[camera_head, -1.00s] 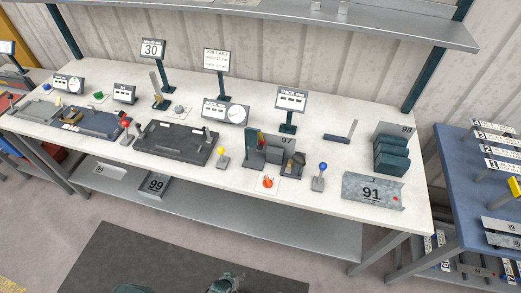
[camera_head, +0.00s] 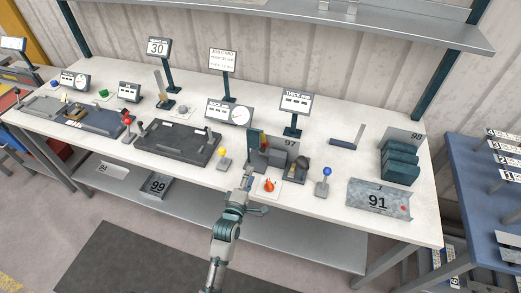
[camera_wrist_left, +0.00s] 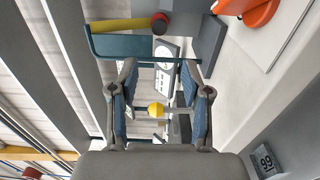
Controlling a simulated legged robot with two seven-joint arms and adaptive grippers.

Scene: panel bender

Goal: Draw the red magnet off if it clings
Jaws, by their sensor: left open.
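A small red spot (camera_head: 403,209) shows on the grey sheet part marked 91 (camera_head: 372,200); I cannot tell whether it is the red magnet. An orange-red object (camera_head: 268,185) lies on a white card at the front edge of the bench, and shows at the top right of the left wrist view (camera_wrist_left: 262,11). My left gripper (camera_head: 248,172) is open, near the bench's front edge, just left of the orange-red object and in front of the grey block unit marked 97 (camera_head: 270,155). Its fingers (camera_wrist_left: 160,90) hold nothing; a yellow knob (camera_wrist_left: 155,110) shows beyond them. My right gripper is out of view.
A yellow-knobbed lever (camera_head: 223,160) stands left of my left gripper, a blue-knobbed one (camera_head: 323,182) to the right. A black tray (camera_head: 178,146), gauges and sign stands fill the bench. Green blocks (camera_head: 400,160) stand at right. Bare bench shows behind part 91.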

